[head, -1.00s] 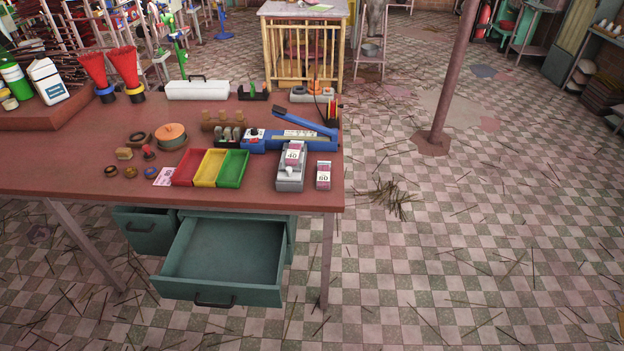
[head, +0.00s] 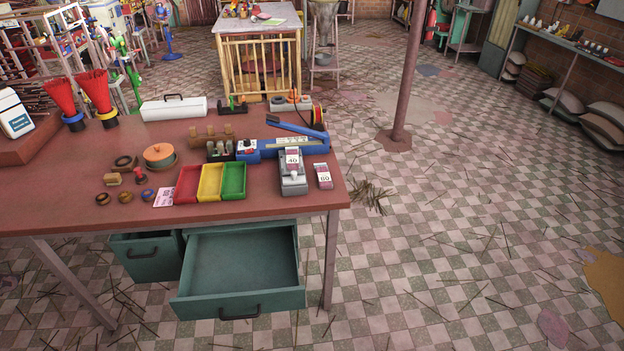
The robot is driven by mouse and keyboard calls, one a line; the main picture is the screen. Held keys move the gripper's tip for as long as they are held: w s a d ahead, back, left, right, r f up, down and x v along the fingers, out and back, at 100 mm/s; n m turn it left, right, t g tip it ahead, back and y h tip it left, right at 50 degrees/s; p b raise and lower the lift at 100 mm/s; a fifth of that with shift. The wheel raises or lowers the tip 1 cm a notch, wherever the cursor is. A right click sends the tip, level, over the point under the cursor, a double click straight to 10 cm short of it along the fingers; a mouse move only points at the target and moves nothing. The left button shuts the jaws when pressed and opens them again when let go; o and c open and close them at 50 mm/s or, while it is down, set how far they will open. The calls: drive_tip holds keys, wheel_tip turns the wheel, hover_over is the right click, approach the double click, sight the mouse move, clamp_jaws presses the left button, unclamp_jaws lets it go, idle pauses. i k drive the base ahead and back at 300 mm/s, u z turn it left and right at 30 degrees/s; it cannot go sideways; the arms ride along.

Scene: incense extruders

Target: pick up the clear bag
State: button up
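I cannot make out a clear bag in the head view. The red-brown worktable (head: 60,210) holds a blue bench device with a raised lever (head: 290,146), a grey device with a pink-and-white label (head: 292,180), and a small pink-and-white box (head: 323,176). The open green drawer (head: 240,268) under the table looks empty. My gripper is not in view.
Red (head: 188,185), yellow (head: 210,181) and green (head: 233,180) trays stand near the table's front edge. A pink pole (head: 407,80) rises beyond the table. A shelf with sacks (head: 575,105) stands at far right. The tiled floor at right is mostly open, with scattered sticks.

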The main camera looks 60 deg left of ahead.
sight(325, 181)
drive_tip(key=z, duration=0.5)
drive_tip(key=k, duration=0.1)
drive_tip(key=u, duration=2.3)
drive_tip(key=i, duration=1)
drive_tip(key=u, duration=0.05)
